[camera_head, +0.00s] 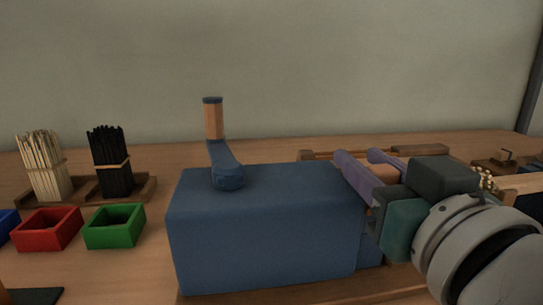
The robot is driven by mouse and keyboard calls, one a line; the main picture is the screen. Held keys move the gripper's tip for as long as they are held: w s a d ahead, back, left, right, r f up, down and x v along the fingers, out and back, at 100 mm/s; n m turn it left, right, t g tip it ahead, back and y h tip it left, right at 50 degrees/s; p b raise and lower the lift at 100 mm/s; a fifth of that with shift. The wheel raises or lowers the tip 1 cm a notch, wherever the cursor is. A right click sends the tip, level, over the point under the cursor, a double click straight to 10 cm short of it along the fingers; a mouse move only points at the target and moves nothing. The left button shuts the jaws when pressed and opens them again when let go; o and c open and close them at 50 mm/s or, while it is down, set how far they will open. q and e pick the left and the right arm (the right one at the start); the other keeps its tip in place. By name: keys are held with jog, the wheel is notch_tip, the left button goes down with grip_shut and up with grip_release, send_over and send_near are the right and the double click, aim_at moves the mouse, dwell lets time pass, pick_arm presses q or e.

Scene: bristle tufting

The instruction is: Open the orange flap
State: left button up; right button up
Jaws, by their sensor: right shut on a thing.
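A large blue box-shaped machine (265,225) stands on the table in the middle of the head view. A crank with a wooden handle (213,120) rises from its top. My right gripper (358,156), with purple fingers, is at the machine's right end. An orange-brown piece (381,172) shows between its fingers, and the gripper is shut on it. This piece looks like the orange flap, but the fingers and gripper body cover much of it. I cannot tell how far the flap is open. My left gripper is not in view.
Bundles of pale bristles (43,163) and black bristles (110,160) stand in a wooden holder at the left. A red bin (47,230), a green bin (114,226) and part of a blue bin are in front. Wooden parts lie at the far right.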

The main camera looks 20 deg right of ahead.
grip_shut()
dwell(0.8)
